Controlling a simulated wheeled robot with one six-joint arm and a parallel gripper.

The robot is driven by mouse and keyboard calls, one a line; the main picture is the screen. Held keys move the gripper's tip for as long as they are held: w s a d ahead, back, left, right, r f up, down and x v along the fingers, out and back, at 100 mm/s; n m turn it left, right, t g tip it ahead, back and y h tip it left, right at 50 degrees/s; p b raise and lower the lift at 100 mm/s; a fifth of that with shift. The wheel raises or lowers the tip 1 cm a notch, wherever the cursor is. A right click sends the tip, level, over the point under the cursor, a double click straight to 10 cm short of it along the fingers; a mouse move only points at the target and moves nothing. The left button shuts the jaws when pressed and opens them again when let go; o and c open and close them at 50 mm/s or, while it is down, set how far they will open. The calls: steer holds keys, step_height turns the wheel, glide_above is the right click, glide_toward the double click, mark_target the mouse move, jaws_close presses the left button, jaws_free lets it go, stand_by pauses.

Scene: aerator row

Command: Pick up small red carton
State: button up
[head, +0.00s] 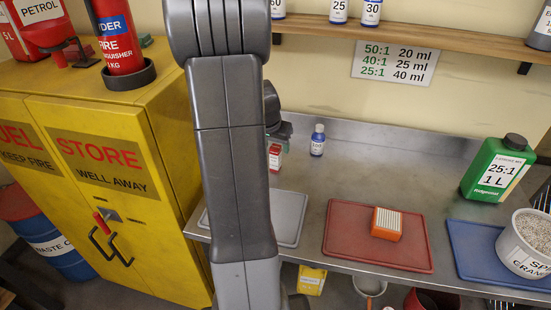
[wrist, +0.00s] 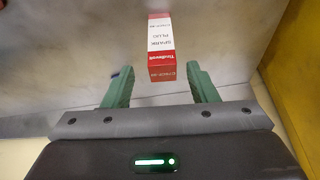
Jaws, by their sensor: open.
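The small red carton (wrist: 160,48), red and white with "SPARK PLUG" lettering, shows at the upper middle of the wrist view. In the head view the carton (head: 275,157) stands at the back of the steel bench, its left part hidden by my arm. My gripper (wrist: 160,67) is open, its two green fingers either side of the carton's near end in the picture, with a visible gap on each side. In the head view my gripper (head: 281,131) is close to the carton's top and partly hidden by my arm. I see no contact.
A small blue bottle (head: 317,141) stands just right of the carton. The steel bench (head: 375,165) also bears a grey tray (head: 287,222), a red tray (head: 350,245) with an orange filter, and a green jug (head: 497,170). A yellow cabinet (head: 165,125) stands left.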

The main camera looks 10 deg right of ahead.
mark_target(276, 158)
steer(key=shift+a+p+x, duration=0.2)
steer(key=shift+p+x, duration=0.25)
steer(key=shift+x, duration=2.1)
steer(key=c, duration=1.1)
